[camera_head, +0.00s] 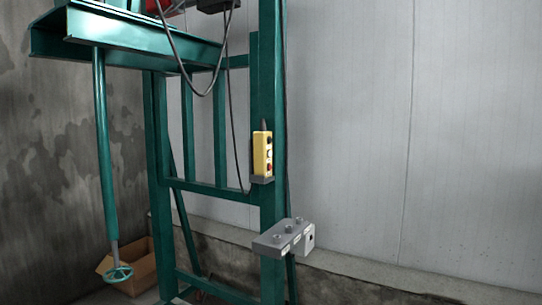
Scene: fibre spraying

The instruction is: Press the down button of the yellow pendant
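The view is too small to tell which is the down button. A grey holder (262,180) sits just under the pendant. My gripper is not in the picture, so its state and its place relative to the pendant do not show.
A grey control box (283,238) juts from the post below the pendant. A green handwheel (118,272) hangs on a rod at lower left, by a cardboard box (130,265). Black cables (205,92) loop from above. The right side before the pale wall is clear.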

